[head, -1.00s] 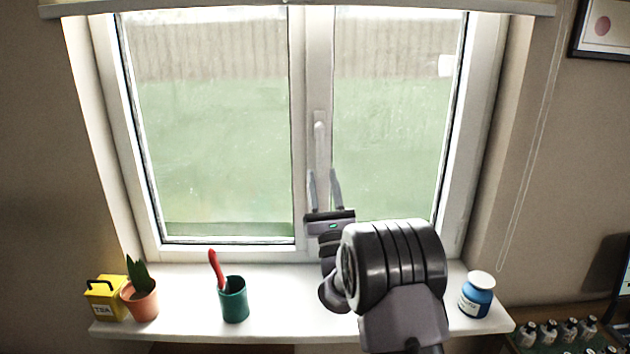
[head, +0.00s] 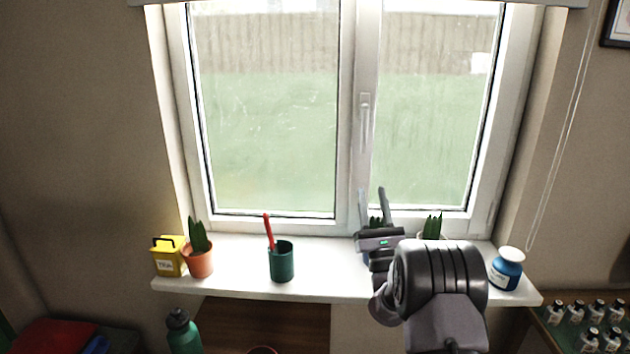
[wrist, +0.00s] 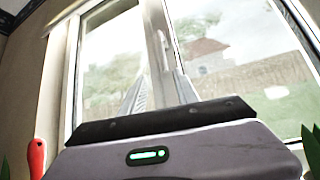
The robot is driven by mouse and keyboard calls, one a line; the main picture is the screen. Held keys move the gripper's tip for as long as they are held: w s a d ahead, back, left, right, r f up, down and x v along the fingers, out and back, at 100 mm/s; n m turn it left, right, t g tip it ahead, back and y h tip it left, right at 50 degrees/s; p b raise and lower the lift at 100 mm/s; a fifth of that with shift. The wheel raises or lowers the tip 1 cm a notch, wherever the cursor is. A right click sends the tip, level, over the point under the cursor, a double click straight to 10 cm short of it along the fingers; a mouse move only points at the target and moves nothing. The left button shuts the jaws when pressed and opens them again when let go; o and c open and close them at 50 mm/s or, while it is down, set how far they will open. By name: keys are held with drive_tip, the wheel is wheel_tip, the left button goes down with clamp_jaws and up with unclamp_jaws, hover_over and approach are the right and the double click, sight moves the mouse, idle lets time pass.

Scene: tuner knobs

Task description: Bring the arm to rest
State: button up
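My gripper (head: 373,207) is in front of the lower part of the window, right of the middle in the head view. Its two fingers point upward with a gap between them, and nothing shows between them. In the wrist view the gripper (wrist: 160,90) also looks empty, its fingers pointing toward the window. The window (head: 358,180) is shut, and its white handle (head: 364,108) hangs downward above the fingertips. My arm hides part of the sill.
On the sill (head: 235,283) stand a yellow tea tin (head: 168,262), potted plant (head: 199,255), green cup (head: 281,263) with a red-handled tool (head: 268,232), and blue jar (head: 507,270). More plants (head: 432,227) are partly hidden by my arm. A green bottle (head: 183,332) is below; small bottles (head: 590,315) are right.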

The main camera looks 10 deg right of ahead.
drive_tip(key=s+a+r+n+g+y, duration=0.3)
drive_tip(key=a+r+n+g+y, duration=0.1)
drive_tip(key=a+n+y, duration=0.4)
drive_tip(key=s+a+r+n+g+y, duration=0.2)
drive_tip(key=a+r+n+g+y, duration=0.4)
drive_tip(key=a+y, duration=0.45)
drive_tip(key=s+a+f+n+g, duration=0.2)
drive_tip(key=s+a+n+g, duration=0.65)
drive_tip(key=s+a, duration=0.35)
drive_tip(key=s+a+f+n+g+h, duration=0.1)
drive_tip(key=s+f+n+g+h, duration=0.25)
drive_tip(key=s, duration=0.45)
drive_tip(key=s+a+f+n+g+h, duration=0.1)
drive_tip(key=s+f+n+g+h, duration=0.1)
drive_tip(key=s+f, duration=0.45)
drive_tip(key=s+d+f+n+t+h, duration=0.1)
drive_tip(key=s+d+f+n+h, duration=0.1)
drive_tip(key=s+d+h, duration=0.2)
drive_tip(key=s+d+f+n+t+h, duration=0.1)
drive_tip(key=s+d+f+n+h, duration=0.1)
drive_tip(key=s+d+h, duration=0.3)
drive_tip(key=s+d+f, duration=0.1)
drive_tip(key=d, duration=0.3)
drive_tip(key=shift+s+d+f+t, duration=0.2)
drive_tip(key=shift+d+f+t, duration=0.1)
drive_tip(key=shift+t, duration=0.1)
